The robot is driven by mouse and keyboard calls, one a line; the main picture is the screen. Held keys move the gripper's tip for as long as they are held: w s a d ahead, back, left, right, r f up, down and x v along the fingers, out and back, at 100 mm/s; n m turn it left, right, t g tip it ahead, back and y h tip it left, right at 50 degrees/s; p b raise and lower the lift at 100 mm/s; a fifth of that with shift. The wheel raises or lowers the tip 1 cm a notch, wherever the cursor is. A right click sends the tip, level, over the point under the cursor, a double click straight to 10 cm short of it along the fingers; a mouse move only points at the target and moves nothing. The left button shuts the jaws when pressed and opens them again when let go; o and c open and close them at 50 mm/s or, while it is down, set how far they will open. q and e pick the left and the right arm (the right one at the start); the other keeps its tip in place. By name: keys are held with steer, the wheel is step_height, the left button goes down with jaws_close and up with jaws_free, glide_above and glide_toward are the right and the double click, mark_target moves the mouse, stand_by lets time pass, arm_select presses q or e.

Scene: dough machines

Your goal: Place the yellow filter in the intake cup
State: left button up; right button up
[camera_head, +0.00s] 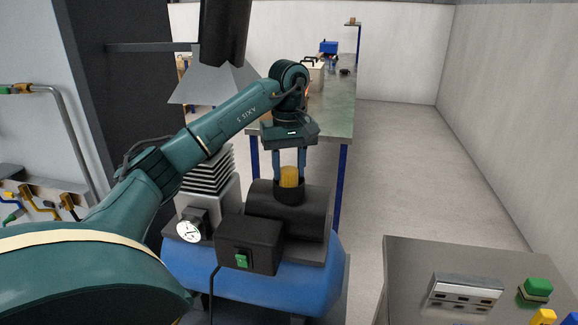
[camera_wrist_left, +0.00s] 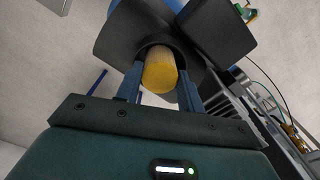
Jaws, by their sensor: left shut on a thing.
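The yellow filter (camera_head: 289,177) is a short yellow cylinder. It stands upright at the dark round intake cup (camera_head: 290,193) on top of the black motor body, its lower end hidden by the cup's rim. My left gripper (camera_head: 289,172) points down with its two blue fingers on either side of the filter, shut on it. In the left wrist view the filter (camera_wrist_left: 160,72) sits between the fingers, with its far end inside the dark cup opening (camera_wrist_left: 157,49). I cannot tell whether it rests on the cup's floor. My right gripper is not in view.
The blue compressor tank (camera_head: 250,285) carries a black box with a green switch (camera_head: 242,259), a round gauge (camera_head: 188,228) and a finned block. A grey control panel (camera_head: 420,265) stands at lower right. A long workbench (camera_head: 335,120) stretches behind; floor to its right is clear.

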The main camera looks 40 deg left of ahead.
mark_target(289, 170)
arm_select(q)
steer(key=shift+f, duration=0.15)
steer(key=o, duration=0.9)
steer(key=shift+o, duration=0.2)
step_height(289, 170, up, 12)
stand_by(0.4)
stand_by(0.5)
